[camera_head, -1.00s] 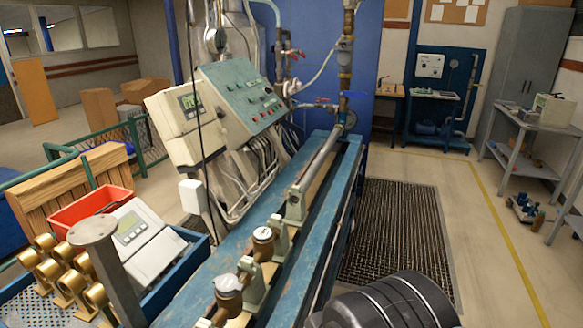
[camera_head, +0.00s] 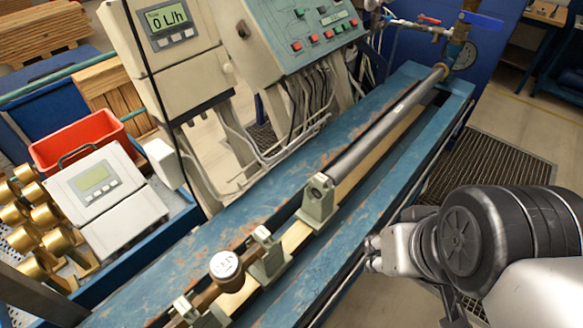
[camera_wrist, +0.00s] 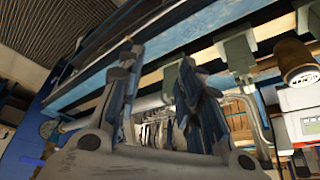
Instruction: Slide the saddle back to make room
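A grey-green saddle (camera_head: 318,202) stands on the blue bench rail (camera_head: 232,222) at the near end of a long grey pipe (camera_head: 385,128). A second saddle (camera_head: 268,256) stands nearer, beside a brass meter (camera_head: 226,270) with a white dial. Another saddle part (camera_head: 205,318) shows at the bottom edge. In the wrist view my gripper (camera_wrist: 158,62) has its two dark fingers spread, with nothing seen held between them. A saddle (camera_wrist: 238,56) appears beyond the fingers to the right. In the head view my arm is right of the bench, apart from the saddles; its fingertips are not clear.
A control panel (camera_head: 300,40) and a meter display box (camera_head: 165,45) stand behind the bench. A red bin (camera_head: 80,140), a grey device (camera_head: 95,185) and several brass fittings (camera_head: 40,225) are at the left. A floor grate (camera_head: 500,165) lies right of the bench.

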